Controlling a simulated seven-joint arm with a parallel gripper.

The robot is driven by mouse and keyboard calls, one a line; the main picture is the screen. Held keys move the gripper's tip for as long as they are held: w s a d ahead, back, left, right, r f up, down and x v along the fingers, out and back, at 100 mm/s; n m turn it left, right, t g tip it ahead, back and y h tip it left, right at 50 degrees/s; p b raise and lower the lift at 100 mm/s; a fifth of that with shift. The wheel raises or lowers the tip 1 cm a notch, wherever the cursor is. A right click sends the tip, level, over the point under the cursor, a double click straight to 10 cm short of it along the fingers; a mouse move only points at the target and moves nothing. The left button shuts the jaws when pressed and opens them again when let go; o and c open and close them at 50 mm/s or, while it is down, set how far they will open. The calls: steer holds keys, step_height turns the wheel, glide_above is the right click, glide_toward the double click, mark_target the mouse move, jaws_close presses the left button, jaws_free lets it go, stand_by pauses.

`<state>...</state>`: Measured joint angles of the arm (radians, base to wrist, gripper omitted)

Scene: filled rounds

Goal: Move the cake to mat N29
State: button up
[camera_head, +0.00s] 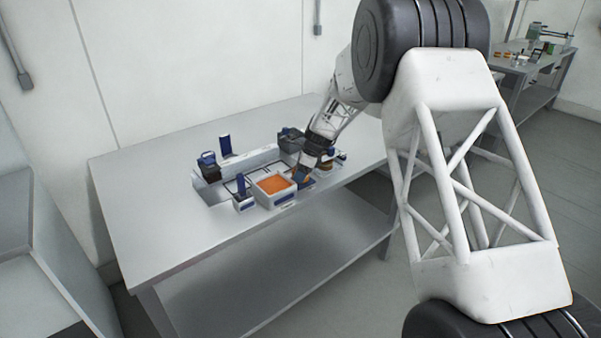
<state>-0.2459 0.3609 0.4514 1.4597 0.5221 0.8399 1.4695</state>
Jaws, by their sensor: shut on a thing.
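My gripper (303,176) is at the end of the arm, pointing down, low over the right part of the group of items on the grey table. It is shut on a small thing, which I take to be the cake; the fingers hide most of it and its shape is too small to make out. I cannot tell whether it touches what is below. No mat label is readable, so I cannot pick out mat N29.
A white box with an orange filling (273,185) stands just left of my gripper. Dark and blue items (209,166) stand around a pale tray. The left part of the grey table (145,200) is clear. Another table (530,70) stands far right.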

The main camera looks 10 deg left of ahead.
steer(key=shift+f, duration=0.15)
steer(key=o, duration=0.7)
steer(key=v, duration=1.2)
stand_by(0.4)
stand_by(0.6)
